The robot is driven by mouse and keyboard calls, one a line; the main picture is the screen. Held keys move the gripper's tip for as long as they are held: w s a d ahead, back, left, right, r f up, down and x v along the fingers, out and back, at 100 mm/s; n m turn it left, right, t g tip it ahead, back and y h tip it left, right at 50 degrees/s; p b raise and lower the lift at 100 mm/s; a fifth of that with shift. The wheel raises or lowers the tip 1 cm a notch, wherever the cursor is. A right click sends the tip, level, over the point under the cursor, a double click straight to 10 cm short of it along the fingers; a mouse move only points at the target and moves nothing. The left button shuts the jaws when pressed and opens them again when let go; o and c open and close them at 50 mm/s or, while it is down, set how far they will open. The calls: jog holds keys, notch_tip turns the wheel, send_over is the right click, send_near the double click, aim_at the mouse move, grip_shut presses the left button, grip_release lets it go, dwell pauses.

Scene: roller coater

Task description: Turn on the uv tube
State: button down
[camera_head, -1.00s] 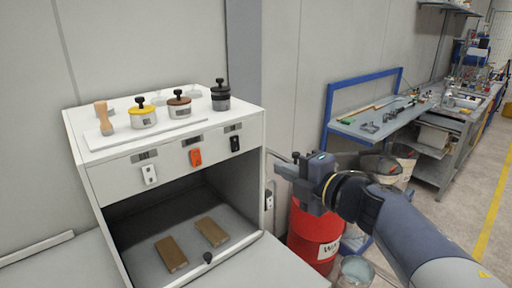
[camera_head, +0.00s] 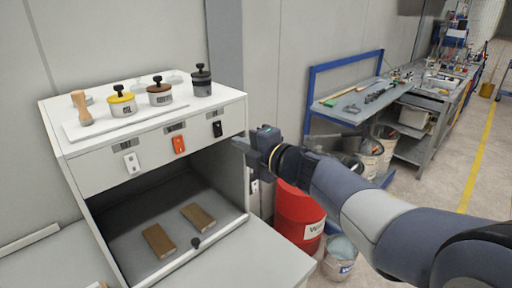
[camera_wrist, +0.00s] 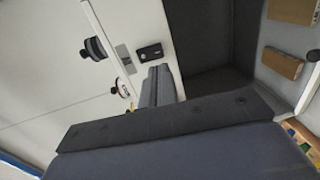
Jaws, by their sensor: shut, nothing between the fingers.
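A white cabinet (camera_head: 90,177) carries three rocker switches on its front panel: a white switch (camera_head: 132,163), an orange switch (camera_head: 179,144) and a black switch (camera_head: 217,129). Each has a small label above it, too small to read. No UV tube is visible; the cabinet's upper interior is hidden. My gripper (camera_head: 241,144) is shut and empty, at the cabinet's front right edge, just right of and below the black switch. In the wrist view, the gripper fingers (camera_wrist: 158,84) appear close beside the black switch (camera_wrist: 150,52); I cannot tell whether they touch.
Two brown blocks (camera_head: 159,240) lie in the cabinet's open bay. Lidded pots (camera_head: 160,95) and a wooden-handled roller (camera_head: 81,108) stand on top. A red drum (camera_head: 298,218) and a bucket (camera_head: 340,258) stand below my arm. A blue-framed bench (camera_head: 350,102) is behind.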

aim_at(219, 136)
jog(key=x, duration=0.5)
jog(key=shift+w+a+p, duration=0.3)
jog(key=shift+p, duration=0.1)
jog(key=shift+f+b, duration=0.2)
jog(key=shift+b, duration=0.1)
jog(key=shift+a+f+b, duration=0.1)
jog(key=shift+f+b, duration=0.1)
jog(key=shift+b, duration=0.65)
jog(key=shift+r+p, duration=0.25)
jog(key=shift+p, duration=0.1)
